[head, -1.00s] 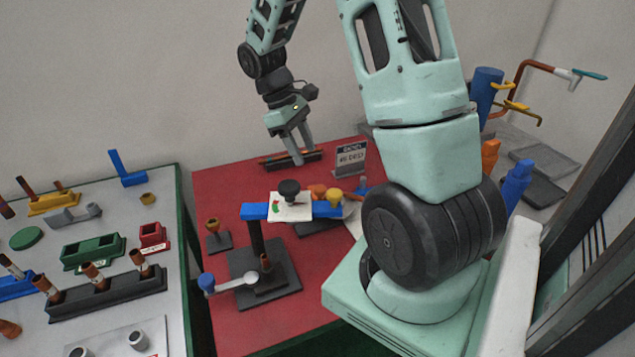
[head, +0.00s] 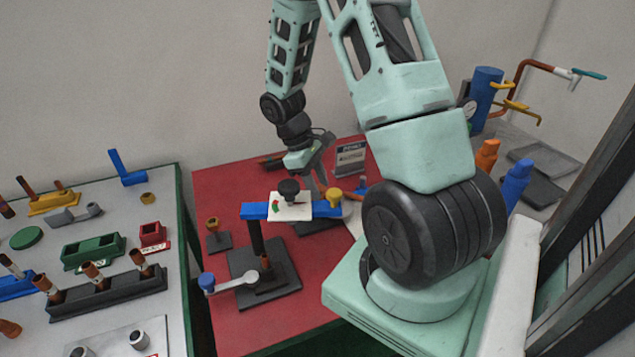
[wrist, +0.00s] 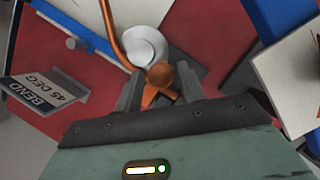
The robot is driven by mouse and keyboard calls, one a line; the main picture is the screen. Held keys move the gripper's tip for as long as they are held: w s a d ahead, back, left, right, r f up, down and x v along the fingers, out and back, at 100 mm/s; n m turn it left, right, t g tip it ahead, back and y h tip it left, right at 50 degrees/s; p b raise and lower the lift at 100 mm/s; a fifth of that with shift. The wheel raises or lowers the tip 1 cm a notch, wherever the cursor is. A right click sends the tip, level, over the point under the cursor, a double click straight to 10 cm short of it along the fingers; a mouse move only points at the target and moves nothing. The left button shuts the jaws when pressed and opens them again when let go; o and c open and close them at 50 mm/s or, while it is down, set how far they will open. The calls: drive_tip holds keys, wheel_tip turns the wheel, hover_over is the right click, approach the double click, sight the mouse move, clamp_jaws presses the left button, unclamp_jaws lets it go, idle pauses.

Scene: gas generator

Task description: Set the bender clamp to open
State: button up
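In the wrist view the bender shows as a white round former (wrist: 146,46) with an orange knobbed clamp handle (wrist: 160,76) beside it. A thin orange tube (wrist: 108,22) runs past the former. My gripper (wrist: 158,85) is open, its two dark fingers on either side of the orange handle with gaps visible. I cannot tell whether either finger touches it. In the head view my gripper (head: 320,178) points down over the red table, behind the blue crossbar stand. The clamp is mostly hidden there by the stand and my fingers.
The blue crossbar (head: 255,211) with a dial card (head: 290,207) and a yellow knob (head: 333,195) stands close in front of my gripper. A "BEND 45 DEG" sign (head: 351,158) is just behind; it shows in the wrist view (wrist: 45,92).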

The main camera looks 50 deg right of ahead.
clamp_jaws()
drive_tip(key=shift+r, duration=0.1)
